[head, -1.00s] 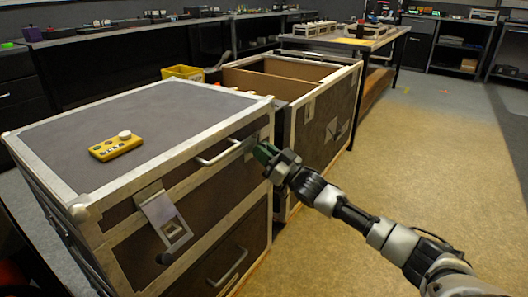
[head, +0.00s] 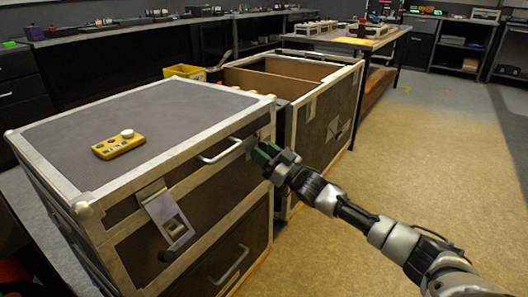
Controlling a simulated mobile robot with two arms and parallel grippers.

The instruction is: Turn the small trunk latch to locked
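The small trunk (head: 140,98) is the closed grey case with metal edges in the left half of the head view. One latch (head: 168,218) shows on its front at the left, a metal plate hanging at a slant with a dark knob below. A second latch (head: 251,146) sits near the right front corner, largely hidden by my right gripper. My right gripper (head: 262,154) has its green fingertips at this second latch. I cannot tell whether the fingers are closed on it. My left gripper is not in view.
A yellow remote-like box (head: 119,145) lies on the trunk lid. A handle (head: 221,151) sticks out between the latches. A larger open trunk (head: 339,112) stands close behind on the right. The floor (head: 430,150) at right is clear.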

